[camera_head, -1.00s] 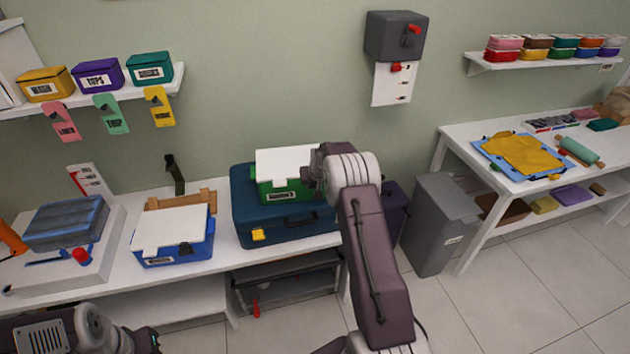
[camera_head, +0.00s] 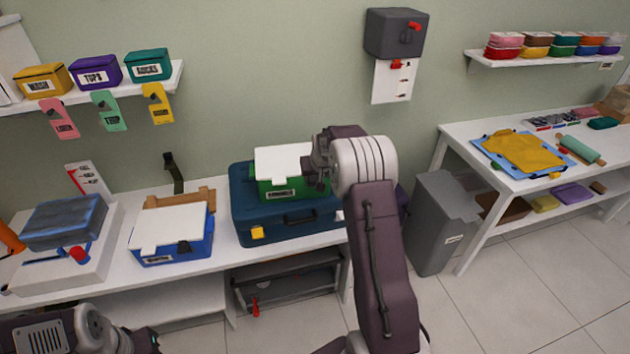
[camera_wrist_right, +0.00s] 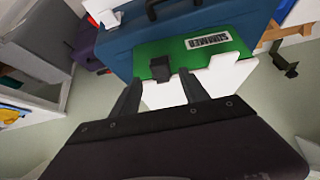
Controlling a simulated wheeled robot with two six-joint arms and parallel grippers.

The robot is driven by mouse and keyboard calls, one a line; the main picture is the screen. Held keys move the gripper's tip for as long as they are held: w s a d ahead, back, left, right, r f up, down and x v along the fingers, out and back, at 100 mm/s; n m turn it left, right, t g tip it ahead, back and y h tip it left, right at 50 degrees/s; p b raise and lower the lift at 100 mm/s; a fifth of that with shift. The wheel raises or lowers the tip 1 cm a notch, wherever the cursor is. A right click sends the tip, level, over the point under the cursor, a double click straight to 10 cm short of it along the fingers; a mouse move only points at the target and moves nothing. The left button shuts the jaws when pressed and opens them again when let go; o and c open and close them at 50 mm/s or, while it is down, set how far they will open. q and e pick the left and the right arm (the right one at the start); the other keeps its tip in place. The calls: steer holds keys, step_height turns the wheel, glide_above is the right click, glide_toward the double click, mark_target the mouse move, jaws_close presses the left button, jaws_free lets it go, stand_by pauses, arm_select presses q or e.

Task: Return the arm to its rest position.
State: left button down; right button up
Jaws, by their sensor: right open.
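My right gripper (camera_head: 318,172) is in front of the right side of a green box with a white lid (camera_head: 280,185), which sits on a dark blue suitcase (camera_head: 275,236) on the left table. In the right wrist view, the two fingers of the right gripper (camera_wrist_right: 160,90) are spread apart with nothing held. The green box (camera_wrist_right: 205,52) shows there just beyond the fingertips, with a black latch; whether they touch it I cannot tell.
A blue box with a white lid (camera_head: 172,238) stands left of the suitcase on the white table (camera_head: 60,285). A grey bin (camera_head: 440,225) stands between the tables. The floor at the right front is clear.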

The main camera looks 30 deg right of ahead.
steer(key=shift+v, duration=1.05)
steer(key=a+r+n, duration=0.1)
steer(key=a+r, duration=0.4)
steer(key=a, duration=0.2)
steer(key=s+a+f+n+y, duration=0.1)
steer(key=s+a+n+y, duration=0.1)
steer(key=s+a, duration=0.6)
steer(key=s+a+f+g, duration=0.2)
steer(key=s+f, duration=0.2)
steer(key=s, duration=0.7)
steer(key=s+a+f+g, duration=0.2)
steer(key=s+f, duration=0.3)
steer(key=s, duration=0.6)
steer(key=shift+s+a+n+g, duration=0.15)
steer(key=shift+s+n+g, duration=0.15)
steer(key=shift+g, duration=0.3)
